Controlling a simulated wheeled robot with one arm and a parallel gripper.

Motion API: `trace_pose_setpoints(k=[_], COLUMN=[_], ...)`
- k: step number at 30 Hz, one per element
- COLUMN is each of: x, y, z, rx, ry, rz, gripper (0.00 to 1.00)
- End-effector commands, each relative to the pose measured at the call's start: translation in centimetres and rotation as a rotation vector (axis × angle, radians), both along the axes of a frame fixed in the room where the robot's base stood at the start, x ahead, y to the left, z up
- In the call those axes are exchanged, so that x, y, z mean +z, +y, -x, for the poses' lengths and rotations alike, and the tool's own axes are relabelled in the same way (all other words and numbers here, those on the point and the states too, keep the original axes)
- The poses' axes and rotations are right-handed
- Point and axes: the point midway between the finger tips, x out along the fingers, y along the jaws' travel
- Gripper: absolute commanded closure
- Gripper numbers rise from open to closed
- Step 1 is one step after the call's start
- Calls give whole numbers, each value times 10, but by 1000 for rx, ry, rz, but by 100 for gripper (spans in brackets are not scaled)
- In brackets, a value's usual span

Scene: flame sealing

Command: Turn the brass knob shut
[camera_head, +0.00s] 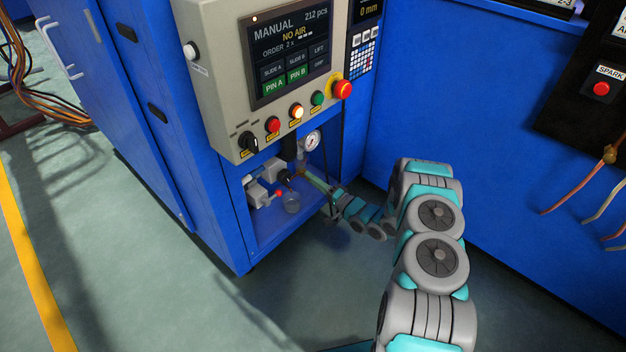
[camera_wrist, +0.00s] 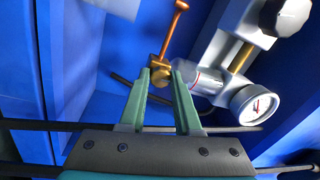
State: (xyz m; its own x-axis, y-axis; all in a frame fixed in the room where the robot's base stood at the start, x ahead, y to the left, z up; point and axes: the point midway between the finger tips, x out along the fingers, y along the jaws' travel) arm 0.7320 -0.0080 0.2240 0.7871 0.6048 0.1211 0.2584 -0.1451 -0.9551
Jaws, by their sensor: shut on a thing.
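The brass knob (camera_wrist: 159,74) shows in the wrist view between the tips of my gripper, with a thin copper-coloured stem (camera_wrist: 173,35) rising from it. My gripper (camera_wrist: 161,76) has two green fingers, and their tips are shut on the brass knob. In the head view, my gripper (camera_head: 308,177) reaches from the right into the open lower bay of the blue machine. There the knob is too small and covered to make out clearly.
A pressure gauge (camera_wrist: 256,104) and grey air fittings stand close right of my fingers. In the head view, a clear bowl (camera_head: 292,203) hangs in the bay (camera_head: 262,228). The control panel (camera_head: 228,82) overhangs it, its screen reading "NO AIR".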

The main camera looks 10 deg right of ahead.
Motion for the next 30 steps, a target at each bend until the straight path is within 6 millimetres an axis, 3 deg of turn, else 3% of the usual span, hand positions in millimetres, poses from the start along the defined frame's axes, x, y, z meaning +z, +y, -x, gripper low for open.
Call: trace_pose_setpoints(k=[10,25,26,30], x=[0,0,0,0], y=[1,0,0,0], z=[0,0,0,0], rx=[2,0,0,0], ry=[70,78,78,78], rz=[-97,-109,-109,-109], gripper=[100,100,66,50])
